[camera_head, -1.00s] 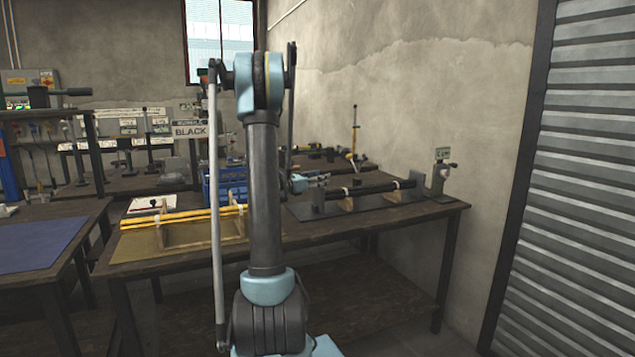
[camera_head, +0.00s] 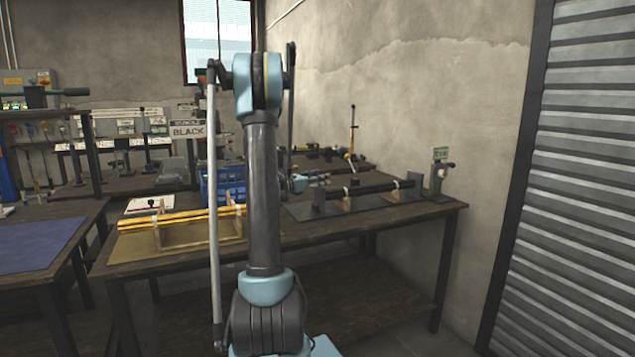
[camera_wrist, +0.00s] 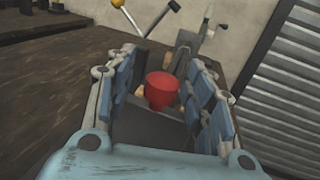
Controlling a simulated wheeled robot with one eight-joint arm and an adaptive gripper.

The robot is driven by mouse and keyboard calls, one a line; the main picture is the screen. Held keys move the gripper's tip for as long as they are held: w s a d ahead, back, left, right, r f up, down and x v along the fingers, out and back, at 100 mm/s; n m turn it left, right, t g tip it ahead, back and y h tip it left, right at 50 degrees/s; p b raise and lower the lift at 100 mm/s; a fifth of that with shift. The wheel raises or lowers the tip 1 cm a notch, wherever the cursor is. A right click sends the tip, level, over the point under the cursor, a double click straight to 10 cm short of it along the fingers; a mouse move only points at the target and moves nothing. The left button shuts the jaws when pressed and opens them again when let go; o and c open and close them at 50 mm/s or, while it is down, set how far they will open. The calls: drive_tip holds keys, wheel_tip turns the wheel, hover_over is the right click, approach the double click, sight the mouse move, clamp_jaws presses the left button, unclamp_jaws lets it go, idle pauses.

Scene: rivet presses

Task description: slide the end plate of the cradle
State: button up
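The cradle is a long dark base (camera_head: 375,213) on the right of the table, with dark bars (camera_head: 375,187) across wooden supports. One dark end plate (camera_head: 318,200) stands at its left end and another (camera_head: 416,185) at its right end. My gripper (camera_head: 318,178) is at the left end plate, by its top, in the head view. In the wrist view my gripper's blue-padded fingers (camera_wrist: 160,92) are spread apart. A dark plate (camera_wrist: 150,130) and a red tapered round piece (camera_wrist: 163,90) show between them. I cannot tell whether the fingers touch the plate.
A second rack with yellow bars (camera_head: 175,221) and a blue crate (camera_head: 226,188) are left of my arm. The wall is close behind the table.

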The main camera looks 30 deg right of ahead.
drive_tip(key=s+a, duration=0.2)
drive_tip(key=a, duration=0.9)
drive_tip(key=shift+a, duration=0.4)
drive_tip(key=shift+s+f, duration=0.1)
drive_tip(key=shift+s, duration=0.05)
drive_tip(key=s+a+f+m+y, duration=0.5)
drive_tip(key=s+a+m+y, duration=0.1)
drive_tip(key=s+a, duration=0.4)
drive_tip(key=s+a+f+m+y, duration=0.5)
drive_tip(key=s+a, duration=0.5)
drive_tip(key=s, duration=0.3)
drive_tip(key=s+a+f+m+g+y, duration=0.1)
drive_tip(key=s+a+f+m+y, duration=0.5)
drive_tip(key=s+a+m, duration=0.3)
drive_tip(key=s+a, duration=0.1)
drive_tip(key=s, duration=0.1)
drive_tip(key=shift+s+a+f+y, duration=0.25)
drive_tip(key=shift+s+f+y, duration=0.05)
drive_tip(key=shift+s+f, duration=0.1)
